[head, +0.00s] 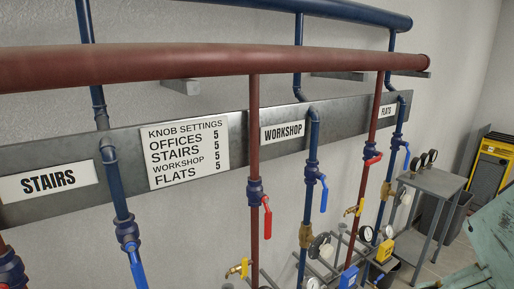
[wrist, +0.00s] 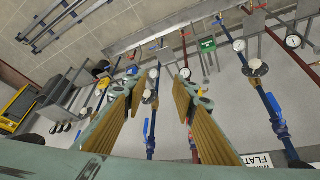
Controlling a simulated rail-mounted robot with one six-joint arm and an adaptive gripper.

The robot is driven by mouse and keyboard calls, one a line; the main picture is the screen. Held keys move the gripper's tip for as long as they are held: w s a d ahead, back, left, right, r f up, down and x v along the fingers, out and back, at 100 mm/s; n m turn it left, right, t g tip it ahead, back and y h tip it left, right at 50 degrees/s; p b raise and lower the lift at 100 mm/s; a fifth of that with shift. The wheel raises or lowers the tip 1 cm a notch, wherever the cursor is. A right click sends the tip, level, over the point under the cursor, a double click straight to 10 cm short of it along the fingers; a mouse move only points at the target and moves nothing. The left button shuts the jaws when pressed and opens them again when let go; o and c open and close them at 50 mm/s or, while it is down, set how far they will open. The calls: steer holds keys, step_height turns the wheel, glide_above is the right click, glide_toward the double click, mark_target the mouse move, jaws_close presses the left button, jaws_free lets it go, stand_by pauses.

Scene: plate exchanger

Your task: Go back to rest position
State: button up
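My gripper (wrist: 160,90) shows in the wrist view, with its two ridged yellow-brown finger pads wide apart. It is open, and nothing is between the fingers. Behind the gap are pipes, valves and the wall. A part of my pale green arm (head: 492,245) shows at the lower right of the head view. The gripper's fingers are not visible in the head view.
Red (head: 210,62) and blue pipes (head: 122,205) run along the wall with red (head: 267,222) and blue valve handles (head: 323,195). A knob settings sign (head: 187,151) hangs there. A grey table with gauges (head: 432,182) and a yellow machine (head: 492,165) stand at the right.

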steer(key=shift+w+f+g, duration=0.4)
steer(key=shift+w+f, duration=0.2)
steer(key=shift+f, duration=0.2)
steer(key=shift+w+f+g, duration=0.4)
steer(key=shift+w+f, duration=0.2)
steer(key=shift+f, duration=0.2)
steer(key=shift+o, duration=0.7)
